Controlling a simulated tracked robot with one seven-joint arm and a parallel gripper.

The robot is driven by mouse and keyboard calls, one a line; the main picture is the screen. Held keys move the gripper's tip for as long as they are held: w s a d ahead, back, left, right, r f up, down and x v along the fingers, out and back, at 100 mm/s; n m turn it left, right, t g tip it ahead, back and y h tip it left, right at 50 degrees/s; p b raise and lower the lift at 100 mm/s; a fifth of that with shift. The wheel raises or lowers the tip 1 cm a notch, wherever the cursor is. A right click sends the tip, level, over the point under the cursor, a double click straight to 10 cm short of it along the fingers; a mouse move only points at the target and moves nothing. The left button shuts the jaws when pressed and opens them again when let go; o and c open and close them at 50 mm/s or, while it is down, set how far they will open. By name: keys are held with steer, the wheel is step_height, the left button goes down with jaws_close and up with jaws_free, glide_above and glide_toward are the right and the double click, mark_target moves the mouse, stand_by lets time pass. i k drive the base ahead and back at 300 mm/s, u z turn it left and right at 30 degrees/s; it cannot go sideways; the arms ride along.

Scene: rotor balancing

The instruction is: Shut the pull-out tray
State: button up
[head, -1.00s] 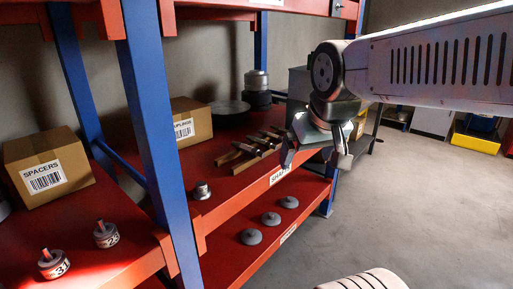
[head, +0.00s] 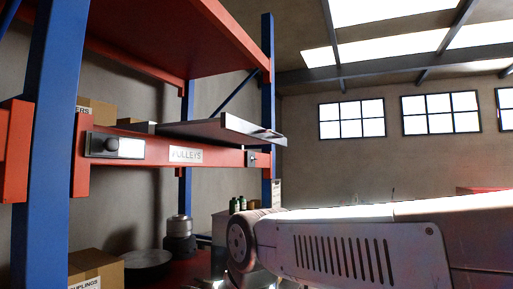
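The pull-out tray (head: 212,131) is a flat grey panel on the upper red shelf. It sticks out past the shelf's front beam, toward the right of the picture, so it stands open. A slot-like handle shows near its front right end. My arm's wrist joint is below the tray, at the bottom middle. The fingers of my gripper are below the picture's edge, so their state does not show. Nothing of mine touches the tray.
The red beam (head: 128,160) carries a PULLEYS label and a dark latch-like fitting (head: 116,145). Blue uprights (head: 48,150) stand left and behind. A cardboard box (head: 95,268) and a dark round pan (head: 147,263) sit on the shelf below. Space right of the tray looks clear.

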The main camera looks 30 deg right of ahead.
mark_target(228, 129)
steer(key=k, duration=1.2)
steer(key=z, duration=0.25)
steer(key=i, duration=0.75)
steer(key=u, duration=0.1)
